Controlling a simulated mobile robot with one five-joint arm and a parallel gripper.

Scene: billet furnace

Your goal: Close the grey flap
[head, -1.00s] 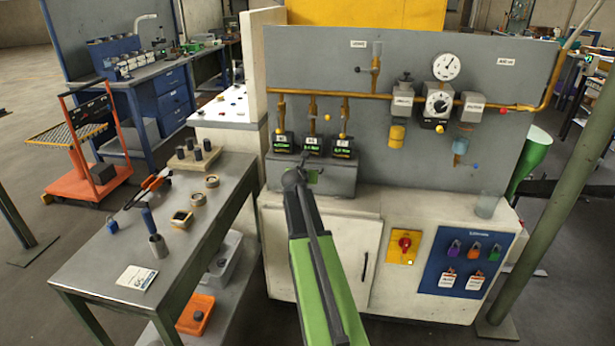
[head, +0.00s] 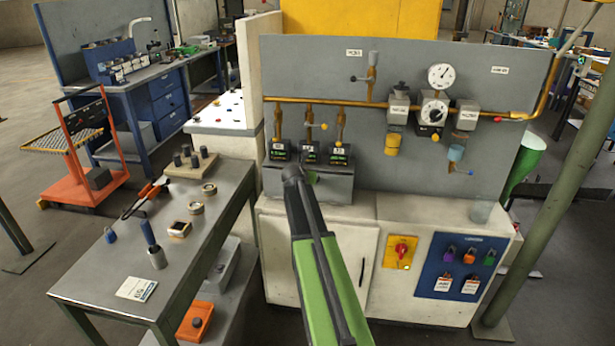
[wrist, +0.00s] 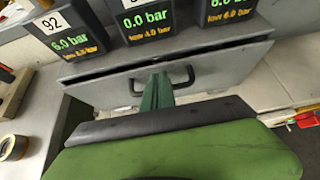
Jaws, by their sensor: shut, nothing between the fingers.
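The grey flap (head: 335,187) is the front of a grey box under the digital gauges on the workbench. It also shows in the wrist view (wrist: 225,72), with a dark handle (wrist: 188,75) and a thin dark gap along its top edge, so it looks slightly ajar. My gripper (wrist: 157,90) is shut and empty, its green fingertips at the middle of the flap beside the handle. I cannot tell if they touch it. In the head view my gripper (head: 310,178) is in front of the flap, and my arm hides part of it.
Three digital gauges (head: 309,154) stand just above the flap. A brass pipe (head: 360,104) with valves runs across the grey panel. A grey side table (head: 110,275) with rings, pliers and cylinders stands at the left. A white cabinet (head: 325,245) is below.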

